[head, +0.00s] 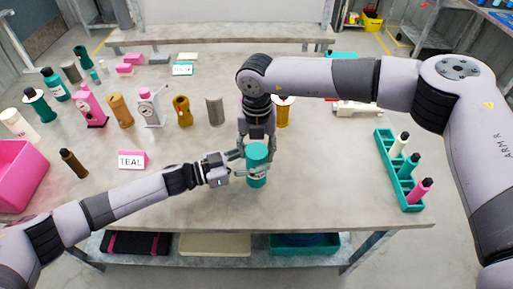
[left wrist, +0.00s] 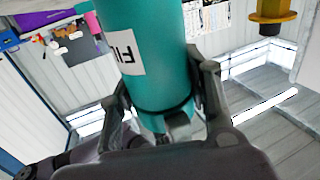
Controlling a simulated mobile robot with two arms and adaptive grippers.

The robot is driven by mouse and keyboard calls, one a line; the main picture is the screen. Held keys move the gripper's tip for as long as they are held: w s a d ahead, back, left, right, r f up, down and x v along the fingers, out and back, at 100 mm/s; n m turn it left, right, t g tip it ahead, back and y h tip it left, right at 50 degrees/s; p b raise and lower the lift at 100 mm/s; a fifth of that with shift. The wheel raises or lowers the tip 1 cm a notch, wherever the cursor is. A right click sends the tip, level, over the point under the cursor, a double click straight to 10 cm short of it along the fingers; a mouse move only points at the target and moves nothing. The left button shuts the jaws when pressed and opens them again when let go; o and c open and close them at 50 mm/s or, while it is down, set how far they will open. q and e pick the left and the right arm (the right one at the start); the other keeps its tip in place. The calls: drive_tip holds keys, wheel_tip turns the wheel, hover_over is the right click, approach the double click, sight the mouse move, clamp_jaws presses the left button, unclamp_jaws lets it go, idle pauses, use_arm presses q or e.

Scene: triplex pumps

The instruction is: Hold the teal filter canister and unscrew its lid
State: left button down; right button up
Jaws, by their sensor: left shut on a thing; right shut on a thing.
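The teal filter canister (head: 257,176) stands out near the table's front middle, apparently upright, with a white label. My left gripper (head: 238,166) comes from the left and is shut around its body. In the left wrist view the canister (left wrist: 160,55) sits between both fingers of my left gripper (left wrist: 158,88), and its label reads "FIL". My right gripper (head: 257,143) points down from above, its fingers on either side of the teal lid (head: 257,150) at the top. The lid is outside the left wrist view. I cannot see a gap between lid and body.
The table (head: 330,205) is clear around the canister. A teal rack (head: 405,180) with several bottles stands at right. Several pump parts stand behind.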

drive_tip(key=c, duration=0.6)
drive_tip(key=n, duration=0.3)
drive_tip(key=shift+s, duration=0.1)
drive_tip(key=o, duration=1.3)
drive_tip(key=shift+r, duration=0.1)
